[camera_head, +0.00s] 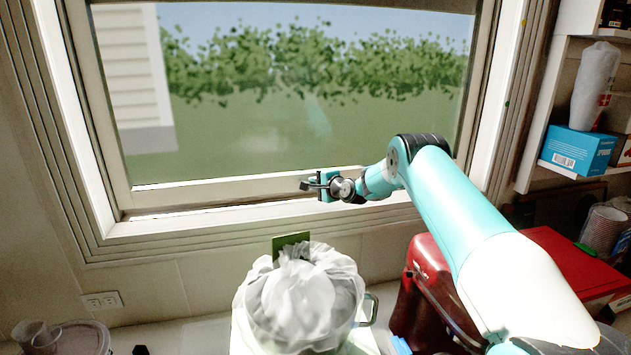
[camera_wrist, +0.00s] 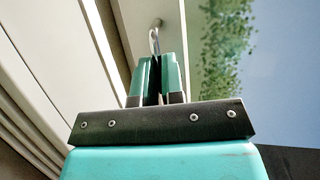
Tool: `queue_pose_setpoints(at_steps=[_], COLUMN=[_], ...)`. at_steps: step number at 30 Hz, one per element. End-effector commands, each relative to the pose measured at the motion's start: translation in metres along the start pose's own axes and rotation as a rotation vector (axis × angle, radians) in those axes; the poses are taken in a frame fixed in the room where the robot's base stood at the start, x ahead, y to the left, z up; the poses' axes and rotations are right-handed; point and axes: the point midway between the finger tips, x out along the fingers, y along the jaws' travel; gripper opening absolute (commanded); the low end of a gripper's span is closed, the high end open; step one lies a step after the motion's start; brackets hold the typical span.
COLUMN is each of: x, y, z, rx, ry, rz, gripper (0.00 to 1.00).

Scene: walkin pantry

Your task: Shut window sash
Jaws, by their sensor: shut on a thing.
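The window sash (camera_head: 230,188) is a pale frame around a large pane, low in the window frame, its bottom rail close above the sill (camera_head: 170,228). A thin dark and bright line shows under the rail, clearest at the left; I cannot tell how deep this gap is. My gripper (camera_head: 310,184) is at the middle of the bottom rail. In the wrist view my gripper (camera_wrist: 156,65) has its teal fingers closed together on a small metal loop pull (camera_wrist: 154,38) fixed to the pale rail. The fingers hide the loop's lower part.
A white cloth-covered container (camera_head: 300,298) stands below the window, with a green card (camera_head: 291,243) behind its top. Shelves with a blue box (camera_head: 577,150) are at the right. Cups (camera_head: 36,337) sit at lower left.

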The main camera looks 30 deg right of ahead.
Motion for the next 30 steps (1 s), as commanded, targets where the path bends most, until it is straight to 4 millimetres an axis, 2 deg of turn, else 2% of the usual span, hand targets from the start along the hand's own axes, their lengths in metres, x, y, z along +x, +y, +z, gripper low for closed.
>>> queue_pose_setpoints(at_steps=[1, 2, 3, 5, 13, 17, 23, 30], x=[-0.001, -0.001, -0.001, -0.001, -0.001, -0.007, -0.038, -0.093], y=[-0.003, -0.003, -0.003, -0.003, -0.004, -0.005, -0.006, -0.005], z=[0.0, 0.0, 0.0, 0.0, 0.001, 0.0, -0.001, -0.001], rx=[0.0, 0.0, -0.001, -0.001, -0.001, -0.001, 0.001, 0.003], ry=[-0.001, -0.001, 0.0, -0.001, -0.002, -0.001, 0.001, 0.003], rz=[-0.003, -0.004, -0.004, -0.005, -0.005, -0.004, -0.004, -0.003], gripper=[0.0, 0.13, 0.23, 0.34, 0.34, 0.34, 0.34, 0.34])
